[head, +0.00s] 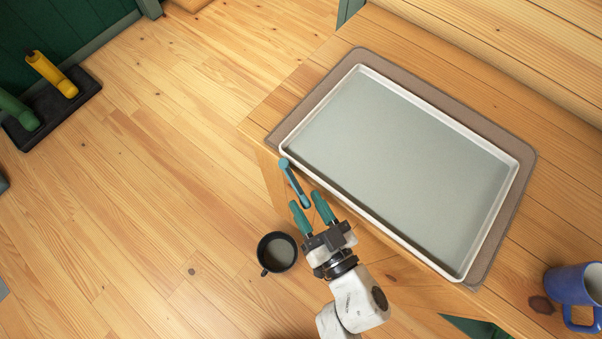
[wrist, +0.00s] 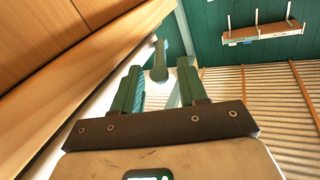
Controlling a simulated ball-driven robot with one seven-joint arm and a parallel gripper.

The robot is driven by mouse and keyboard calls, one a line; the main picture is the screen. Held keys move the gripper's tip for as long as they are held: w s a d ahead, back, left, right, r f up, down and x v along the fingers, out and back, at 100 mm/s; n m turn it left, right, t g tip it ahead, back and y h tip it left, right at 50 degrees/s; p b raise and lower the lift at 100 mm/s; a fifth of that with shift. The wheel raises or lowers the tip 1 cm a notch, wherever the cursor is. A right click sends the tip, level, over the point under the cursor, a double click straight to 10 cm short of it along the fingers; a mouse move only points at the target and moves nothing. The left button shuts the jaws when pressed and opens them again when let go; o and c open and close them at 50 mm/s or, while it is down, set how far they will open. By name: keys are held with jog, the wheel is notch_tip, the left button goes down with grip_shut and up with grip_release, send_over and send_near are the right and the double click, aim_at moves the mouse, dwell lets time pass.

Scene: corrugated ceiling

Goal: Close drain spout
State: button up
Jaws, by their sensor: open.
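The drain spout (head: 293,180) is a slim teal piece at the left front corner of the pale tray (head: 372,70). It points out from the tray edge, down the picture toward my gripper. My gripper (head: 305,199) is open, its two green fingers just below and right of the spout in the head view. In the wrist view, the spout (wrist: 160,62) shows ahead, between the fingertips of my gripper (wrist: 161,72). Nothing is held between the fingers. I cannot tell whether a finger touches the spout.
The tray lies on a brown mat (head: 527,160) on a wooden table (head: 270,115). A black cup (head: 276,253) is below and left of my gripper. A blue mug (head: 575,286) stands at the right. A dark rack (head: 75,105) with yellow and green pieces is at the upper left.

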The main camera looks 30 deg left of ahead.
jog(key=v, duration=0.6)
jog(key=shift+s+d+b, duration=0.2)
jog(key=shift+d+b, duration=0.1)
jog(key=shift+b, duration=0.15)
